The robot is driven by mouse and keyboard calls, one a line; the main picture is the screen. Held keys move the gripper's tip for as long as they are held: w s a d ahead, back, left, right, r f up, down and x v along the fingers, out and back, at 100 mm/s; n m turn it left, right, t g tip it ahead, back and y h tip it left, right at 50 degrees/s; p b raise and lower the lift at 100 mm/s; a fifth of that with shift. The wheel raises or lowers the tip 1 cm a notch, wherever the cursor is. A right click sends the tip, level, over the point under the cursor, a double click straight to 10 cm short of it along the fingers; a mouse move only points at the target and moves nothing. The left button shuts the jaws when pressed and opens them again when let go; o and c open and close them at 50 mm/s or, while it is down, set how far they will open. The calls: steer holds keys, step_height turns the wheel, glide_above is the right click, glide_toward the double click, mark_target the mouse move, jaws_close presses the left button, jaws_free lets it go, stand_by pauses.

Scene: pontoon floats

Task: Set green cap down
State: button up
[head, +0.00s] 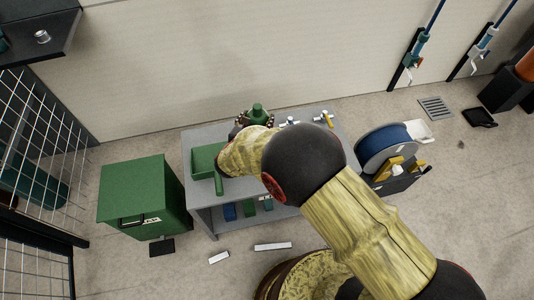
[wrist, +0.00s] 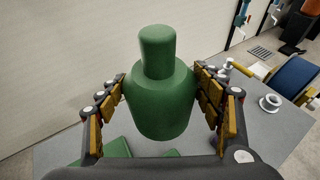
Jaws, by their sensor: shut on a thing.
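The green cap (wrist: 160,95) is a rounded body with a narrower knob on top, and it stands upright in the wrist view. My gripper (wrist: 165,84) is shut on it, with one jointed finger on each side. In the head view the green cap (head: 257,109) shows at the far side of the grey workbench (head: 197,136), partly hidden by my gripper. I cannot tell whether its bottom touches the bench top or hangs above it.
A green tray-like thing (head: 205,162) lies on the bench's left part. White fittings (head: 291,121) and a yellow-handled item (head: 327,118) stand on its right. A green cabinet (head: 138,193) is at left, a blue reel (head: 386,148) at right. A wall rises behind the bench.

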steer(key=s+a+f+b, duration=0.1)
steer(key=s+a+f, duration=0.1)
steer(key=a+f, duration=0.3)
steer(key=w+d+f+b, duration=0.1)
steer(key=d+f+b, duration=0.1)
steer(key=d+f, duration=0.2)
steer(key=w+d+f+b, duration=0.2)
steer(key=d+f+b, duration=0.1)
steer(key=f, duration=0.1)
steer(key=w+d+f+b, duration=0.2)
steer(key=d+f, duration=0.2)
steer(key=shift+d+f, duration=0.3)
steer(key=shift+r, duration=0.15)
steer(key=o, duration=1.4)
steer(key=shift+f, duration=0.2)
steer(key=shift+r, duration=0.15)
